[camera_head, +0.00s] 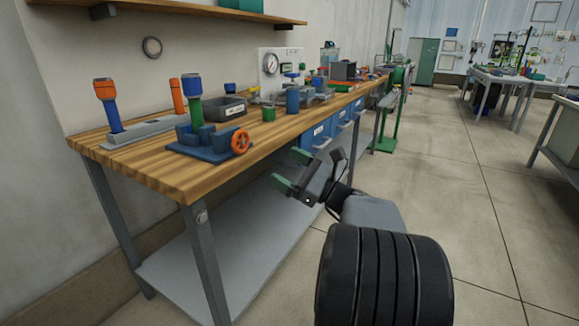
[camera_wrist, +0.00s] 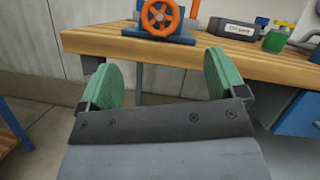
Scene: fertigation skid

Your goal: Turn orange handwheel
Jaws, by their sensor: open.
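The orange handwheel (camera_head: 240,141) is a small spoked wheel on the front side of a blue fixture (camera_head: 200,150) on the wooden workbench, near its front edge. In the wrist view the handwheel (camera_wrist: 161,17) is at the top centre, facing me, with the blue fixture (camera_wrist: 183,38) behind and under it. My gripper (camera_head: 281,173) is in front of the bench, below and to the right of the wheel, apart from it. Its green fingers are spread wide with nothing between them, as the wrist view shows (camera_wrist: 157,84).
The wooden bench top (camera_head: 165,177) has its front edge between my gripper and the fixture. Orange-and-blue and blue-and-green upright tools, a dark labelled bin (camera_head: 228,108) and a green jar (camera_head: 268,114) stand nearby. Blue drawers (camera_head: 316,135) hang under the bench. Open floor lies to the right.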

